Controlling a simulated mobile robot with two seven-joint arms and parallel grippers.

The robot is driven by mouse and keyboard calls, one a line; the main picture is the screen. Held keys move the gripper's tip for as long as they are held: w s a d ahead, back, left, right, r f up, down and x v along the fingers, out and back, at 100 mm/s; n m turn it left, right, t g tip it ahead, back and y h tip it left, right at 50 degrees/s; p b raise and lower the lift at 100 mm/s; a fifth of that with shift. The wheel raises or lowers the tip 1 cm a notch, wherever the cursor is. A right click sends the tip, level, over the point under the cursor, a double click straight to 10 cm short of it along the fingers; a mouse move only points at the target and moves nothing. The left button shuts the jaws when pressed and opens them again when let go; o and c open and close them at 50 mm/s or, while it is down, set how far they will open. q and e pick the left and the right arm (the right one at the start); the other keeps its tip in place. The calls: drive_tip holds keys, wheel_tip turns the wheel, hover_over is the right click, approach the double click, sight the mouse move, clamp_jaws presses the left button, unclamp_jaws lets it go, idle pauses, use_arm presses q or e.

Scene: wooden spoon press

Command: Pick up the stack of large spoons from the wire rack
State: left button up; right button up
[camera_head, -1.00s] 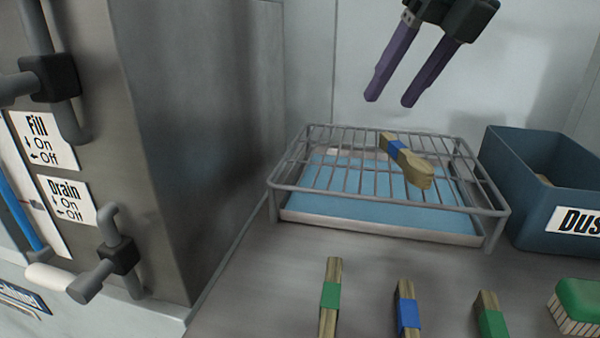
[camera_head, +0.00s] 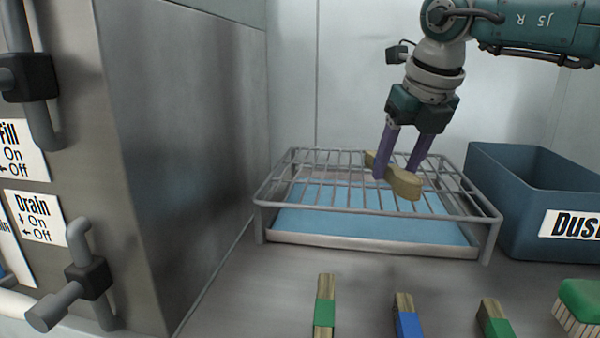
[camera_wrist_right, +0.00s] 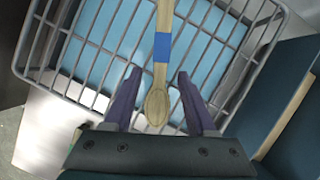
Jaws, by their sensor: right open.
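A stack of wooden spoons (camera_head: 402,182) with a blue band lies on top of the wire rack (camera_head: 330,209). In the right wrist view the spoon stack (camera_wrist_right: 159,104) runs lengthwise between the fingers, its bowl end nearest the gripper and the blue band just beyond the fingertips. My right gripper (camera_head: 398,170) is open, with its purple fingers pointing down on either side of the stack. In the right wrist view both fingers (camera_wrist_right: 157,78) stand apart from the spoons. In the head view a finger hides the band. My left gripper is not in view.
A light blue tray (camera_head: 300,221) sits under the rack. A dark blue bin (camera_head: 500,205) with a label stands close to the right. Several banded wooden bundles (camera_head: 325,305) and a green brush (camera_head: 580,300) lie in front. A metal machine with valves (camera_head: 90,277) stands left.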

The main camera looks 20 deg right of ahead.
drive_tip(key=shift+c, duration=0.4)
clamp_jaws()
